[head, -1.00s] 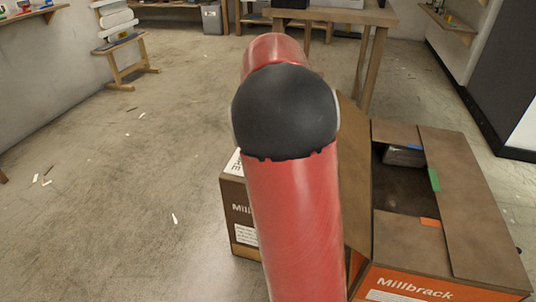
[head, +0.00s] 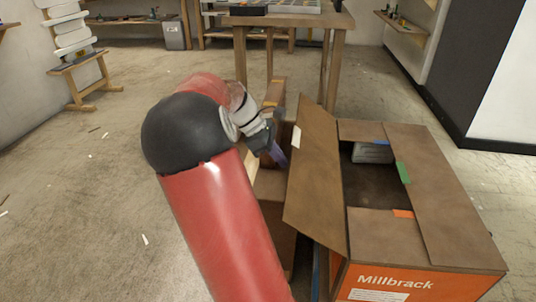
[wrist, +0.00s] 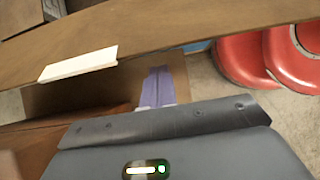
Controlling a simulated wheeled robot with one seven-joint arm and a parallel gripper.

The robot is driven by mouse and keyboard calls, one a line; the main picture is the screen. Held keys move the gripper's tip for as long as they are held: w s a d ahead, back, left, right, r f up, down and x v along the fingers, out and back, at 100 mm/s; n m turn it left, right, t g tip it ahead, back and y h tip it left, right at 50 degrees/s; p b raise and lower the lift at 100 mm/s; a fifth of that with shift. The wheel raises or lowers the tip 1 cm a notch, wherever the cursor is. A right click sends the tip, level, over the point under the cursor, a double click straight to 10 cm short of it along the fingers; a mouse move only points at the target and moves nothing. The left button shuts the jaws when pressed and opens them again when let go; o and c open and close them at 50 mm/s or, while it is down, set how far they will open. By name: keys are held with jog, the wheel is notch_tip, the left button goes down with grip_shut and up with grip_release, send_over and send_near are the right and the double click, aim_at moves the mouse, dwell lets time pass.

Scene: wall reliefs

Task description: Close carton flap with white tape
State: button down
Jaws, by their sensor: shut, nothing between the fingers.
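The brown carton marked Millbrack (head: 395,283) stands at the right in the head view. Its left flap with white tape (head: 318,180) is raised and leans outward to the left. The white tape (head: 296,137) is on that flap's far outer edge, and it also shows in the wrist view (wrist: 78,64). My gripper (head: 281,158), with purple fingers, is shut and empty on the outer left side of this flap, close to the tape. The fingers also show in the wrist view (wrist: 157,88). I cannot tell whether they touch the flap.
The carton's other flaps carry blue (head: 374,142), green (head: 403,172) and orange tape (head: 403,213) and lie flat around the opening. A second carton (head: 273,185) stands close on the left, partly behind my arm. A wooden table (head: 285,20) is behind. The left floor is mostly clear.

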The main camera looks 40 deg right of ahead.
jog(key=shift+s+d+r, duration=0.2)
jog(key=shift+s+r, duration=0.05)
jog(key=shift+r, duration=0.2)
jog(key=shift+s+d+r, duration=0.15)
jog(key=shift+s+r, duration=0.1)
jog(key=shift+r, duration=0.2)
